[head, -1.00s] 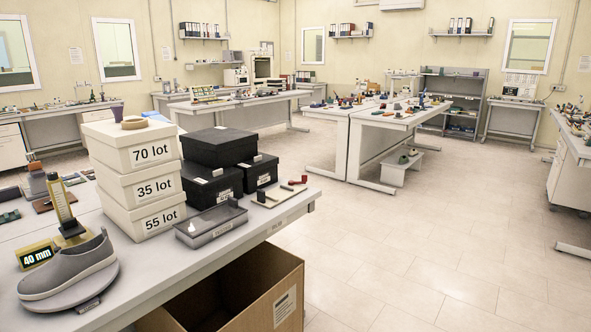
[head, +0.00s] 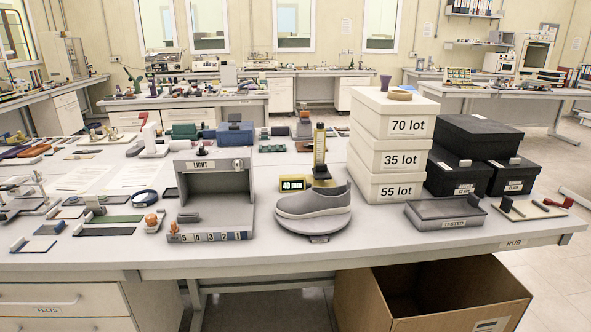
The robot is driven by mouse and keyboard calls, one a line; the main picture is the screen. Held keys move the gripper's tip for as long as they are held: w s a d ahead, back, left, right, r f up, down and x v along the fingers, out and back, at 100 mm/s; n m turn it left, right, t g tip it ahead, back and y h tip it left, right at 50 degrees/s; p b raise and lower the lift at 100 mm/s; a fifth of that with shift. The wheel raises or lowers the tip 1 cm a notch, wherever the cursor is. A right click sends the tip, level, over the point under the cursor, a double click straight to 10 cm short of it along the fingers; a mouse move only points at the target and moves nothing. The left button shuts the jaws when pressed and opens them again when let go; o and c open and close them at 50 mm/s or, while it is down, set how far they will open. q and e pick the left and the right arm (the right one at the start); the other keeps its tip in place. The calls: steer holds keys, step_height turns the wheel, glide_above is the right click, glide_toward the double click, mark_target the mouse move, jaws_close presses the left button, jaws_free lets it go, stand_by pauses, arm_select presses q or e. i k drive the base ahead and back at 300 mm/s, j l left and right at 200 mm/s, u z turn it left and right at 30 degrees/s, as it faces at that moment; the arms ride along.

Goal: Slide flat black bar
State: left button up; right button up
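A flat black bar (head: 105,231) lies on the near bench, left of the light box, close to the front edge. A flat green piece (head: 114,218) lies just behind it. A small white block (head: 79,229) stands at its left end. Neither of my grippers shows in the head view.
A grey shoe on a round turntable (head: 312,222) stands right of the light box. White lot boxes (head: 389,157), black boxes (head: 466,135) and a grey tray (head: 445,220) are farther right. An open cardboard box (head: 400,305) is below. The bench's front strip is mostly clear.

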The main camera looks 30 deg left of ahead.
mark_target(320, 172)
steer(key=u, duration=0.9)
